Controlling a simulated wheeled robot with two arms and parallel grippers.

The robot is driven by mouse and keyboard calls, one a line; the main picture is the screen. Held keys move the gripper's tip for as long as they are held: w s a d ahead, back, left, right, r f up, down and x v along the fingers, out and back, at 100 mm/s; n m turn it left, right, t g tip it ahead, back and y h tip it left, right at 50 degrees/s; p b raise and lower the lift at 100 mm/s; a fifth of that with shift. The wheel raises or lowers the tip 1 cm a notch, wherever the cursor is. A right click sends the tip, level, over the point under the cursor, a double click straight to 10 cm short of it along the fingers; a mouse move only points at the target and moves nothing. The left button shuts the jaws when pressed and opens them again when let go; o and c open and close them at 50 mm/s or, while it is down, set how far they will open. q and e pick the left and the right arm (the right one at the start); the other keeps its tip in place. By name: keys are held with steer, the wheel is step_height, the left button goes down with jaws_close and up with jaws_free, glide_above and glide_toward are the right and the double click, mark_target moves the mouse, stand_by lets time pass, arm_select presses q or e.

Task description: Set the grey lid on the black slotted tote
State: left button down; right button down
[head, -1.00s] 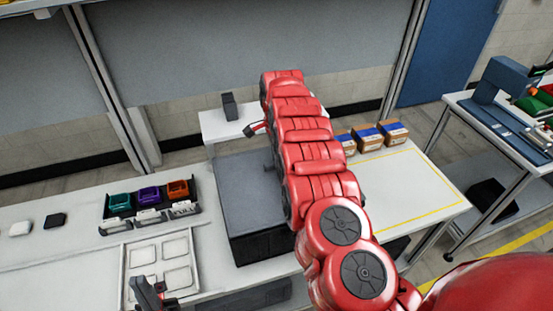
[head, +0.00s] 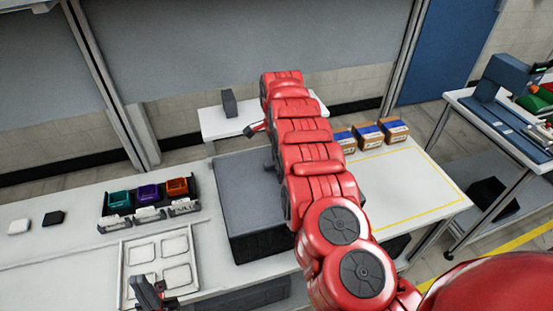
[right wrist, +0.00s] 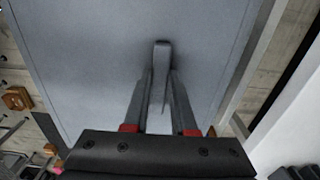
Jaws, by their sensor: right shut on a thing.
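The grey lid (head: 240,185) lies flat over the black slotted tote (head: 262,246) on the bench in the head view. Its edges look roughly in line with the tote; I cannot tell whether it is fully seated. The lid also fills much of the right wrist view (right wrist: 100,50). There my right gripper (right wrist: 161,85) is shut on the lid's upright handle (right wrist: 162,55). In the head view my red right arm hides most of that gripper and the lid's right part. My left gripper (head: 156,291) is at the bottom left, over a pale tray; its opening is unclear.
A black rack with teal, purple and orange bins (head: 149,196) stands left of the tote. The pale compartment tray (head: 128,253) lies in front of it. Several brown boxes (head: 368,135) stand on the right table, beside a yellow-outlined clear area (head: 410,180).

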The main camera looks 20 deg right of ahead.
steer(key=c, duration=0.7)
jaws_free()
steer(key=shift+o, duration=0.2)
steer(key=shift+r, duration=0.1)
steer(key=shift+w+r+b, duration=0.1)
steer(key=shift+r+b, duration=0.25)
steer(key=r+b, duration=0.2)
steer(key=r, duration=0.5)
steer(key=shift+d+b, duration=0.2)
steer(key=shift+b, duration=0.15)
step_height(320, 180, up, 10)
steer(key=p, duration=0.8)
steer(key=shift+a+f, duration=0.15)
steer(key=shift+f, duration=0.05)
